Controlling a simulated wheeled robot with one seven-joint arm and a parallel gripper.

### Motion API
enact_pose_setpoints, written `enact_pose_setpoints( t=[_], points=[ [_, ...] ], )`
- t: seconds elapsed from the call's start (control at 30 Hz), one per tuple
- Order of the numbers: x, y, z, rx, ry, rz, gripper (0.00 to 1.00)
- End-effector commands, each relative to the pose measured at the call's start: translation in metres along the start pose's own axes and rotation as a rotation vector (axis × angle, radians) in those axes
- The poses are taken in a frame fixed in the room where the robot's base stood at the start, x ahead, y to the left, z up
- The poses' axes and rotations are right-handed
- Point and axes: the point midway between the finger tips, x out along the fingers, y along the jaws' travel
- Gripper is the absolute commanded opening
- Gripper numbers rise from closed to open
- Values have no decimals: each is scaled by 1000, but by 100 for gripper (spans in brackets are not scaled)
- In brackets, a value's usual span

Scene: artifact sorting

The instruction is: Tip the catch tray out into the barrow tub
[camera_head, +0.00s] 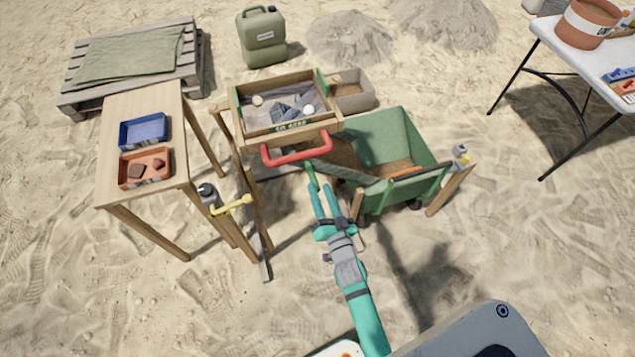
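My gripper (320,188) has its teal fingers pointing away from me, at the near left side of the green barrow tub (378,131). The fingertips are at a short green bar (312,176), which looks like a handle. A gap shows between the fingers, but I cannot tell whether they grip the bar. A dark olive wall (350,178) slopes down to the right beside the bar; I cannot tell if it is the catch tray's or the tub's. Brown sand shows behind it and in the tub. The catch tray is not clearly made out, partly hidden under the sieve box (240,124).
The sieve box, with a red handle (298,150), stands on wooden legs over the work spot. A wooden table (145,100) at left holds a blue tray (144,131) and an orange tray (145,168). A grey bin (353,96) stands behind. Open sand lies in front.

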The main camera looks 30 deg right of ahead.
Motion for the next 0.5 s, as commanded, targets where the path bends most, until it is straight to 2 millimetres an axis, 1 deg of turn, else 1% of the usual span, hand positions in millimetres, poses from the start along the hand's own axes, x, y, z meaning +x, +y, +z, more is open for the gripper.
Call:
enact_pose_setpoints(
  t=[0.03, 0.1, 0.23, 0.4, 0.5],
  points=[
    [-10, 1, -1, 0, 0, 3, 36],
    [-23, 2, -1, -1, 1, 2, 36],
    [-42, 1, -1, -1, 1, 2, 36],
    [-55, 0, -1, 0, 2, 0, 36],
    [-58, 0, -1, 0, 3, 0, 36]
  ],
)
